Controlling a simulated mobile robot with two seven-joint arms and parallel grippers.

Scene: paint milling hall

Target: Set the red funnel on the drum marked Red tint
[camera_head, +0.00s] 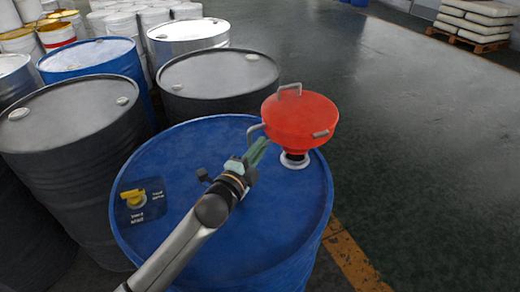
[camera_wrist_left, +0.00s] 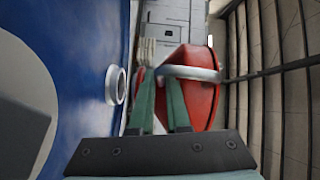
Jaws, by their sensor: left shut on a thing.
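The red funnel (camera_head: 302,116) is over the far right part of the blue drum (camera_head: 215,240) in the head view. My left gripper (camera_head: 262,145) is shut on the funnel's grey side handle. The funnel stands about upright, its underside above a white-rimmed opening (camera_head: 296,161) in the drum lid. The wrist view shows the funnel (camera_wrist_left: 205,110) and handle (camera_wrist_left: 190,73) beyond the fingers (camera_wrist_left: 160,106), with the opening's white rim (camera_wrist_left: 112,85) to the left. I cannot tell whether the spout touches the rim. A label (camera_head: 143,200) with a yellow picture is on the lid; its words are unreadable.
Dark drums (camera_head: 70,115) (camera_head: 218,80) stand left of and behind the blue drum. Another blue drum (camera_head: 92,57) and white buckets (camera_head: 118,20) are farther back. The floor at the right is open, with a yellow line (camera_head: 355,260). A pallet of sacks (camera_head: 475,20) is far off.

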